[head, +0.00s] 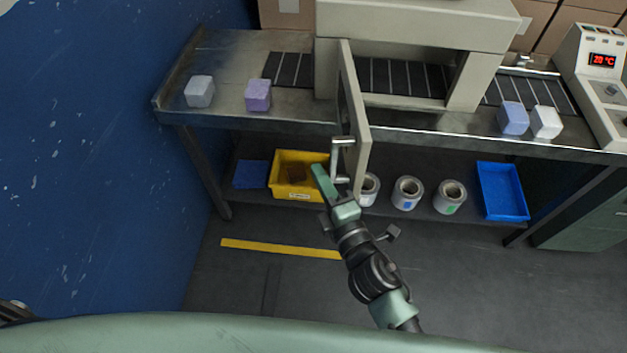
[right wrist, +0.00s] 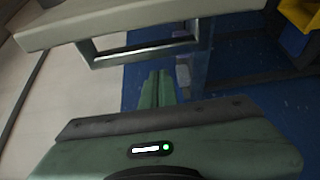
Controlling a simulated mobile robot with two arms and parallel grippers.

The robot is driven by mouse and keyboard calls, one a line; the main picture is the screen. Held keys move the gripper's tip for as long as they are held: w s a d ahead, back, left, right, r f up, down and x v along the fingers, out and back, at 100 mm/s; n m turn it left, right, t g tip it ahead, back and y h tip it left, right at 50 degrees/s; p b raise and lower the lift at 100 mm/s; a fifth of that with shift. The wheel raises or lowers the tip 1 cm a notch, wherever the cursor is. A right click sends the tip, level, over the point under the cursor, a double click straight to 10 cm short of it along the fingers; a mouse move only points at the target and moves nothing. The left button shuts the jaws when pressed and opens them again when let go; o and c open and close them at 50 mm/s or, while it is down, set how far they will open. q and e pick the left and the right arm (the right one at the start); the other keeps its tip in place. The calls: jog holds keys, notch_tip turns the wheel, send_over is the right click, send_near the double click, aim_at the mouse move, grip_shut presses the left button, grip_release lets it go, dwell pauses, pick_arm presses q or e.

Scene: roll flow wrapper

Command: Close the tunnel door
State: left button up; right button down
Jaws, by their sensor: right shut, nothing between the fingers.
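The tunnel door (head: 353,110) is a beige panel hinged on the left of the tunnel (head: 410,25). It stands open, swung out toward me, and the tunnel opening with its dark rollers shows to its right. A metal bar handle (head: 338,158) sits on the door's left-facing side. My right gripper (head: 318,172) is shut and empty, just left of the handle; I cannot tell whether it touches it. In the right wrist view the handle (right wrist: 140,50) crosses above the closed fingers (right wrist: 158,85). My left gripper is not in view.
Pale and purple blocks (head: 258,95) sit on the metal bench at both sides of the tunnel. A control box (head: 600,80) stands at the right. The floor in front is clear.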

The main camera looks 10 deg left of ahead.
jog(key=shift+w+d, duration=0.1)
jog(key=shift+d, duration=0.6)
jog(key=shift+d, duration=0.15)
